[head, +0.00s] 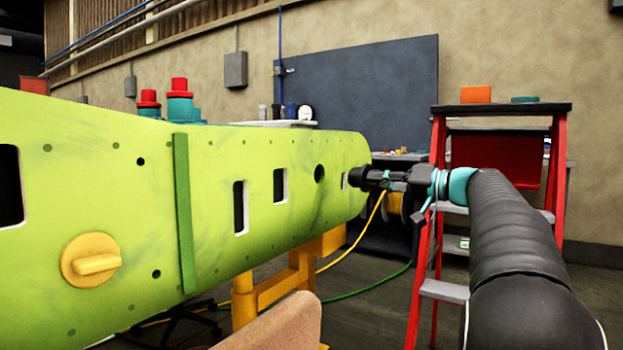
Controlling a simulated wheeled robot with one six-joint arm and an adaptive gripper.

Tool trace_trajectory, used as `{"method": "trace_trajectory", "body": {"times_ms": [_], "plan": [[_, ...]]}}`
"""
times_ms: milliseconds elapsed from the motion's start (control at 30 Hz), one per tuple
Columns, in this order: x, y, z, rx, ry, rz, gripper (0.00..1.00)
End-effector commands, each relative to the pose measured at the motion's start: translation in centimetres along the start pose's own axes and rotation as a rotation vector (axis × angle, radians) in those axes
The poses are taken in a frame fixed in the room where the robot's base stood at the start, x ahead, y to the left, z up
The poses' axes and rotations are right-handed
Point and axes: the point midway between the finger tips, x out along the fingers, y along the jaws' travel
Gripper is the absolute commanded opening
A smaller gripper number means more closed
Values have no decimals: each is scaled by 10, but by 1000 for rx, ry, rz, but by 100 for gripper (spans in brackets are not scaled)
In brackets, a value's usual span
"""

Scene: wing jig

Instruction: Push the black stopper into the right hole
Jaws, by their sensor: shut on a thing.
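The lime-green wing panel (215,150) runs from the left edge to the middle of the head view. It has a round dark hole (319,173) toward its right end, with nothing in it. A narrow pale-edged slot (344,181) lies to the right of that hole. My gripper (372,179) is at the panel's right end, right of the round hole. It is shut on the black stopper (358,177), which points left toward the panel. The fingertips and stopper are small and dark, and I cannot tell whether the stopper touches the panel.
A yellow round plug (91,260) sits in the panel's left part. A green strip (185,212) crosses the panel. A red stepladder (438,225) stands behind my arm, with an orange box (476,94) on top. A yellow stand (262,297) and a brown rounded object (275,325) are below.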

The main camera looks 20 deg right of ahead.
Motion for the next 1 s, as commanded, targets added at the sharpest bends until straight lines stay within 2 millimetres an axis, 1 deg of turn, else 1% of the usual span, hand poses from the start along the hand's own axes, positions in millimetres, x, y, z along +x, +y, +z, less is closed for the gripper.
{"method": "trace_trajectory", "body": {"times_ms": [67, 167, 267, 400, 600, 800, 1000], "plan": [[-2, 0, -1, -1, 3, 2, 0], [1, 0, -1, 0, 2, 2, 0], [11, -2, 1, 0, -4, -5, 0], [29, -6, 4, 0, -13, -14, 0], [48, -7, 5, 0, -15, -16, 0], [60, -6, 4, 1, -13, -13, 0], [67, -5, 4, 0, -11, -12, 0]]}}
